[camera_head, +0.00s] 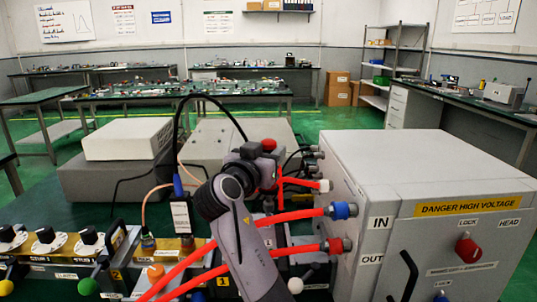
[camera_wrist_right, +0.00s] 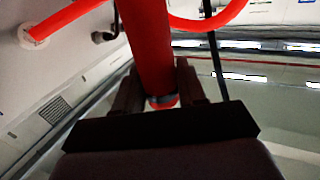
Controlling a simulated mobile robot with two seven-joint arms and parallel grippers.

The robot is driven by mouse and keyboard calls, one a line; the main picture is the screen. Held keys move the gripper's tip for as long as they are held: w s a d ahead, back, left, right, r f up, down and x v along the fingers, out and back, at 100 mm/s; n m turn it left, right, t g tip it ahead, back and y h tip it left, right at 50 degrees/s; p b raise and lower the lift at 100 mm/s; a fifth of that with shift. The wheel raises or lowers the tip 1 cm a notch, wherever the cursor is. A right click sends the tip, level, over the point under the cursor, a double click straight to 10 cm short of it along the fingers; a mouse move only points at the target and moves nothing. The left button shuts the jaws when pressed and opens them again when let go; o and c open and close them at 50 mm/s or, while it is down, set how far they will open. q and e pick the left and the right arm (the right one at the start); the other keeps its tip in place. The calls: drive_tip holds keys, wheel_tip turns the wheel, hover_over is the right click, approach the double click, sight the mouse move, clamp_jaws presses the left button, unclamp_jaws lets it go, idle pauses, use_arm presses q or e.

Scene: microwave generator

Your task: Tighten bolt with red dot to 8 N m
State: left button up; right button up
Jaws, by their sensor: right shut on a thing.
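My right gripper (camera_head: 268,165) is past the far side of my grey right arm, among red hoses left of the large grey cabinet. In the right wrist view, its two dark fingers (camera_wrist_right: 158,90) are shut around a thick red cylindrical piece (camera_wrist_right: 148,45) with a metallic ring at its lower end. I cannot tell whether this piece is a tool handle or a hose. A red rounded end (camera_head: 268,144) shows at the top of the gripper in the head view. I cannot make out a bolt with a red dot. My left gripper is not in view.
The cabinet (camera_head: 430,165) has hose fittings marked IN and OUT, a red knob (camera_head: 467,248) and a black handle. Knobs and switches (camera_head: 45,236) line the left front. Grey boxes (camera_head: 125,140) stand behind.

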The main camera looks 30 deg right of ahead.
drive_tip(key=shift+w+f+b, duration=0.1)
drive_tip(key=shift+f+b, duration=0.2)
drive_tip(key=shift+f, duration=0.15)
idle(0.6)
drive_tip(key=shift+b, duration=0.3)
idle(0.6)
drive_tip(key=shift+a+f+b, duration=0.1)
drive_tip(key=shift+f+b, duration=1.05)
drive_tip(key=shift+b, duration=0.15)
idle(1.0)
drive_tip(key=shift+w, duration=0.1)
idle(0.5)
drive_tip(key=shift+r, duration=0.45)
idle(1.3)
